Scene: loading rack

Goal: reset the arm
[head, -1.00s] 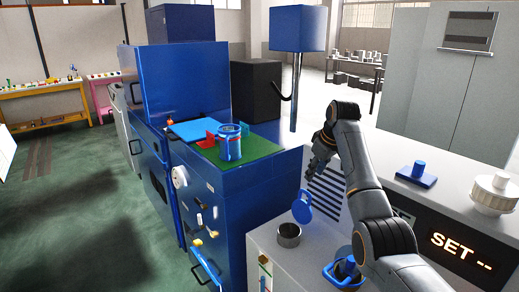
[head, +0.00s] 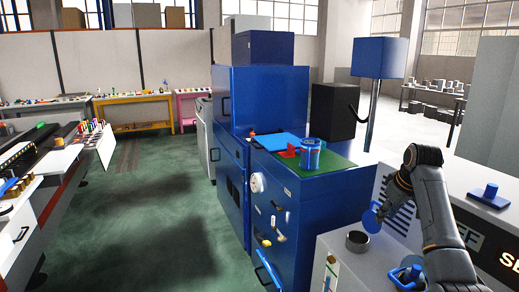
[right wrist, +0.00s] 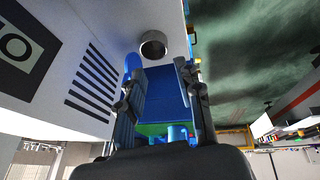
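My right arm comes in at the right of the head view, with its dark gripper (head: 386,205) pointing down and left beside a grey-white machine. In the right wrist view the two fingers of this gripper (right wrist: 166,100) stand apart, with nothing seen held between them. A blue round lid-like disc (head: 371,218) is close to the fingertips in the head view. In the right wrist view a blue rounded piece (right wrist: 133,62) shows just past the left finger; whether they touch is unclear. My left gripper is not in view.
An open metal cup (head: 357,242) sits on the machine top (head: 340,262). A blue-handled part (head: 405,275) lies close to my arm, and a blue knob piece (head: 489,197) is further right. A blue cabinet (head: 310,215) carries a blue-banded container (head: 310,155). Green floor (head: 165,220) is open at left.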

